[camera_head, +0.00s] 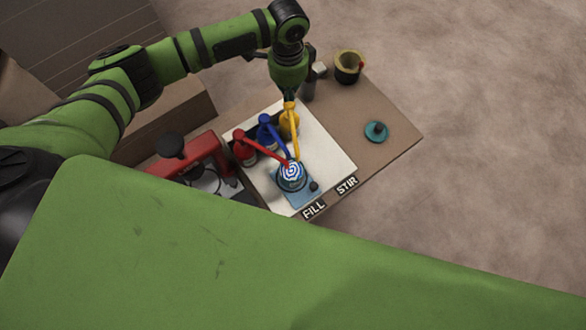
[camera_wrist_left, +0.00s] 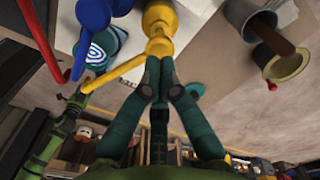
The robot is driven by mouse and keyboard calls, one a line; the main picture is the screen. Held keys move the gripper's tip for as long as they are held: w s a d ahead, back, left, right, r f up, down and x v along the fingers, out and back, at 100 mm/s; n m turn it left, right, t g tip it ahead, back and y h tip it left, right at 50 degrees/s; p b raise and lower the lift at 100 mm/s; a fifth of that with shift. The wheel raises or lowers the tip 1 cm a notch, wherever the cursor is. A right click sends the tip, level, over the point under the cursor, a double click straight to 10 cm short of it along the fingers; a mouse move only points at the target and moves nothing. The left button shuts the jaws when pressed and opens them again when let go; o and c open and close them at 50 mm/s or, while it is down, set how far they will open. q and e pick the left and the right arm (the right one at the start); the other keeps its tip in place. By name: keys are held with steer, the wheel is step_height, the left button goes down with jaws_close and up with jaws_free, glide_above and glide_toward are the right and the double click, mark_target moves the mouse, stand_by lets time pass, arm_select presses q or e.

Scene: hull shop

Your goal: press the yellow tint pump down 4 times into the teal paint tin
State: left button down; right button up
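The yellow tint pump (camera_head: 289,125) stands at the back of the white board, its long spout reaching over the teal paint tin (camera_head: 291,184). The tin stands on a blue pad, with a blue-and-white swirl on top. In the left wrist view the pump (camera_wrist_left: 158,20) and the tin (camera_wrist_left: 113,40) also show. My left gripper (camera_head: 289,97) points down at the head of the yellow pump. In the left wrist view its fingers (camera_wrist_left: 160,65) come together at the pump head, seemingly touching it, with nothing seen between them. My right gripper is out of view.
A blue pump (camera_head: 266,132) and a red pump (camera_head: 243,150) stand beside the yellow one, spouts also over the tin. A teal lid (camera_head: 376,131) and a pot (camera_head: 348,66) stand on the brown tabletop. FILL and STIR labels mark the front edge.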

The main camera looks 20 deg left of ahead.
mark_target(289, 104)
arm_select(q)
steer(key=shift+s+f+b, duration=0.1)
steer(key=shift+f+b, duration=0.5)
steer(key=shift+f, duration=1.1)
steer(key=shift+r+p, duration=1.75)
steer(key=shift+p, duration=0.5)
steer(key=shift+f, duration=0.25)
